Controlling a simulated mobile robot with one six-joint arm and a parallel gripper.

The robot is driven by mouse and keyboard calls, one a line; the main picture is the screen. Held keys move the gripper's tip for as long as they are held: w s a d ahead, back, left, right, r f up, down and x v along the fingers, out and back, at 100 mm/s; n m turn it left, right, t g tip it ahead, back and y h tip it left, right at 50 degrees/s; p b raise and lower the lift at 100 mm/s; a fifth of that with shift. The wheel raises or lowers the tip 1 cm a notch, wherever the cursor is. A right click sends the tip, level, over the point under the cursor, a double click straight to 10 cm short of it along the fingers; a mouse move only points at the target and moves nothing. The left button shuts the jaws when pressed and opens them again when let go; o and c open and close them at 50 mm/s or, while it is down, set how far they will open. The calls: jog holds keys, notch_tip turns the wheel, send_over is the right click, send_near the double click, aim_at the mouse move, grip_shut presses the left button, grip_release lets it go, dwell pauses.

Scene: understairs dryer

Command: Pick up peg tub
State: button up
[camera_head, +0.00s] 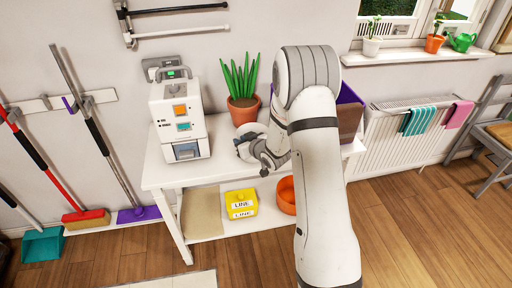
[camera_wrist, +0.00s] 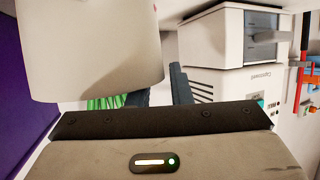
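No thing marked as a peg tub can be read. A pale, rounded, tub-like thing (camera_wrist: 85,45) is large and close in the wrist view, and covers part of one of my fingers. A pale round shape (camera_head: 249,129), perhaps the same thing, shows on the white table beside my gripper (camera_head: 250,148) in the head view. In the wrist view, a gap shows between the dark fingers of my gripper (camera_wrist: 160,88). I cannot tell whether they touch the pale thing. My arm hides part of the tabletop.
A white machine (camera_head: 180,118) stands left on the table (camera_head: 222,171), and a potted plant (camera_head: 243,105) behind. A purple box (camera_head: 349,95) is at the right. A yellow LINE tub (camera_head: 241,203) and an orange bowl (camera_head: 286,196) sit on the lower shelf.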

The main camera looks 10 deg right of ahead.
grip_shut()
dwell(0.4)
